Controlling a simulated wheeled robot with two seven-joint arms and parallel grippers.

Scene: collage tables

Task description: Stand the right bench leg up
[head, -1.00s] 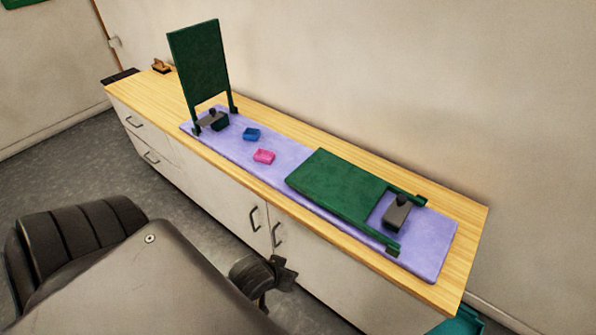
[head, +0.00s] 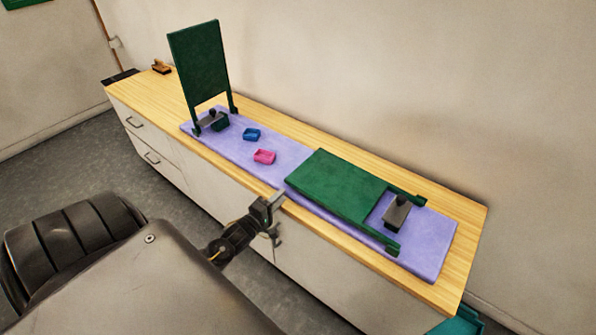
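The right bench leg, a dark green panel (head: 338,183) with two short bars at its right end, lies flat on the purple mat (head: 440,236). A grey block with a dark knob (head: 396,213) sits between the bars. The left bench leg (head: 198,62), a similar green panel, stands upright at the mat's left end. My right gripper is not in view.
A small brown object (head: 161,67) sits at the far left.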

